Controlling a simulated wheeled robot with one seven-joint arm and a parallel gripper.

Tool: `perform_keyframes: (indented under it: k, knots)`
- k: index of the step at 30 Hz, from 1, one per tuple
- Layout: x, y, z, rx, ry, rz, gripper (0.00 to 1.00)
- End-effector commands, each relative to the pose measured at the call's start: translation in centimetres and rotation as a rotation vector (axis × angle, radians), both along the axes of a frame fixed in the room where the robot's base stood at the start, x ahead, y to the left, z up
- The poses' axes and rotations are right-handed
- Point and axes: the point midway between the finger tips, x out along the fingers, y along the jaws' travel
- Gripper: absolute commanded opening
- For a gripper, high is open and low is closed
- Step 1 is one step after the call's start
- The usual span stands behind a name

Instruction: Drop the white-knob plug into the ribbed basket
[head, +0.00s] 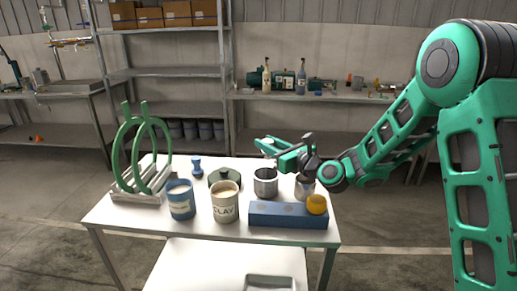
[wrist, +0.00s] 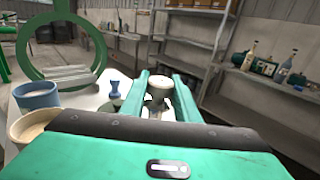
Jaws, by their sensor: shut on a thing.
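My gripper (head: 270,147) is above the back right of the white table, its fingers pointing left in the head view. In the wrist view my gripper (wrist: 158,82) is shut on the white-knob plug (wrist: 159,88). I cannot make out ribs on either, so I cannot tell which vessel is the ribbed basket.
A blue block (head: 280,219) with a yellow-knob piece (head: 317,204) lies at the front right. A CLAY pot (head: 225,208), a blue cup (head: 181,205), a blue knob-shaped piece (head: 197,166) and a green ring stand (head: 125,165) fill the left. A metal tray (head: 270,277) is at the bottom.

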Motion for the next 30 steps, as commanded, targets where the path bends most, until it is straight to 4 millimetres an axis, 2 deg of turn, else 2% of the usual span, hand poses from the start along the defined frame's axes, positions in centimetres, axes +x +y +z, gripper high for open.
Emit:
perform_keyframes:
  k: [7,18,30]
  knots:
    - [-0.3,1.1,-1.4,0.000,0.003,0.014,0.05]
    - [-0.4,1.5,-3.8,0.001,0.002,0.017,0.05]
    - [-0.4,1.4,-4.8,0.001,0.000,0.016,0.05]
